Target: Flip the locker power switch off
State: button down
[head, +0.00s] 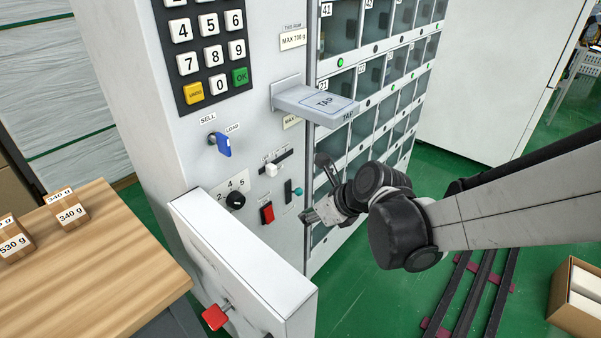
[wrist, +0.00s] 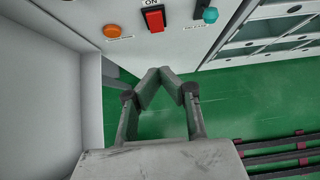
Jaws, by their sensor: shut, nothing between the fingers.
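The red power switch (head: 267,212) sits low on the white machine's front panel in the head view. It also shows at the top of the wrist view (wrist: 153,19), with an "ON" label above it. I cannot tell which way the rocker is tilted. My gripper (head: 308,216) is to the right of the switch in the head view, near the panel's right edge and apart from the switch. In the wrist view its fingertips (wrist: 160,72) meet, empty, below the switch in the picture.
A teal knob (head: 298,191) is right of the switch, and an orange button (wrist: 112,31) is left of it in the wrist view. An open white door (head: 245,262) juts out at lower left. A grey TAP shelf (head: 315,103) sticks out above. Glass lockers are at right.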

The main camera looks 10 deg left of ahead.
jog(key=b, duration=0.4)
send_near(272, 220)
notch_tip(272, 220, down, 4)
jog(key=shift+w+a+f, duration=0.15)
jog(key=shift+w+a, duration=0.2)
jog(key=shift+a, duration=0.3)
jog(key=shift+w+a+f, duration=0.1)
jog(key=shift+w+a, duration=0.3)
jog(key=shift+a, duration=0.25)
jog(key=shift+w+a+f, duration=0.15)
jog(key=shift+w+a, duration=0.2)
jog(key=shift+a, duration=0.3)
